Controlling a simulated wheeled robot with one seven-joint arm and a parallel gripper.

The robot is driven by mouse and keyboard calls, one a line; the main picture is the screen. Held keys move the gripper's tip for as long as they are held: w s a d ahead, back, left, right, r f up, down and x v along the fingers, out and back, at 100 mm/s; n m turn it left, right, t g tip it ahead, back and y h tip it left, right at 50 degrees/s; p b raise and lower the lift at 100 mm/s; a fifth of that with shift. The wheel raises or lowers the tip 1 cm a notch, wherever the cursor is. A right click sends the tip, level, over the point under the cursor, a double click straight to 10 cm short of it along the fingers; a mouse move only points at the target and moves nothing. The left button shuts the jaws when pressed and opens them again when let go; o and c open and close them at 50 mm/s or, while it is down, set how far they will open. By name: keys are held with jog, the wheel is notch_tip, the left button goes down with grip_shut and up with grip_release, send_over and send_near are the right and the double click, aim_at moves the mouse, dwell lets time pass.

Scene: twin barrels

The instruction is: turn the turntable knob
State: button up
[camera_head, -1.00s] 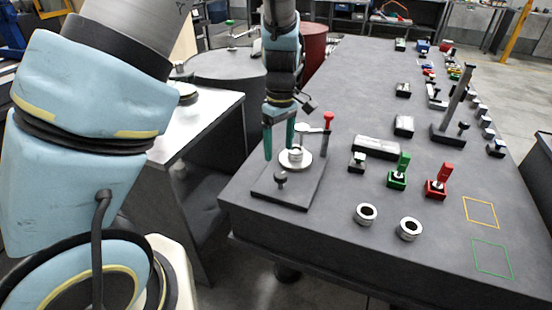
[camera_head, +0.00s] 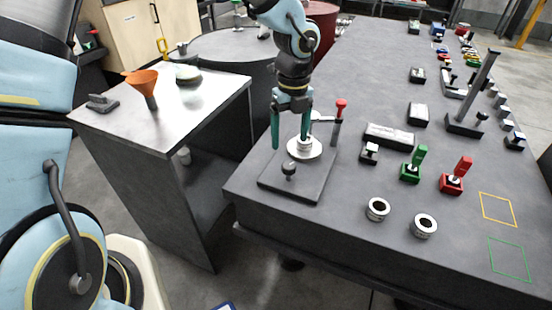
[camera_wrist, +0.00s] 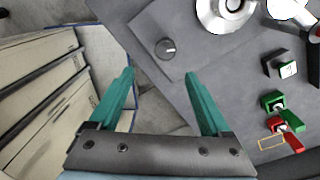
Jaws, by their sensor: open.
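The turntable is a dark square base plate (camera_head: 318,186) with a pale round disc (camera_head: 304,149) and a small metal piece (camera_head: 304,141) at the disc's middle. Its dark round knob (camera_head: 289,171) stands at the plate's near left corner. In the wrist view the knob (camera_wrist: 166,48) shows a white mark and lies just beyond the fingertips, between their lines. My gripper (camera_head: 290,144) is open and empty, its teal fingers pointing down by the disc and behind the knob in the head view. The wrist view shows my gripper (camera_wrist: 159,74) apart from the knob; nothing is between the fingers.
A red-topped lever (camera_head: 340,107) stands close behind the disc. Green (camera_head: 413,165) and red (camera_head: 455,175) switches and two metal rings (camera_head: 377,209) are to the right. A side table (camera_head: 187,110) with an orange funnel (camera_head: 142,80) is at left, across a gap.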

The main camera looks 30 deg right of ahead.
aim_at(289, 165)
jog(key=f+m, duration=0.1)
jog(key=f, duration=0.2)
jog(key=f+m, duration=0.1)
jog(key=f, duration=0.2)
jog(key=f+m+p, duration=0.1)
jog(key=f, duration=0.2)
jog(key=shift+w+d+f, duration=0.3)
jog(key=shift+f, duration=0.1)
jog(key=shift+c, duration=0.3)
grip_shut()
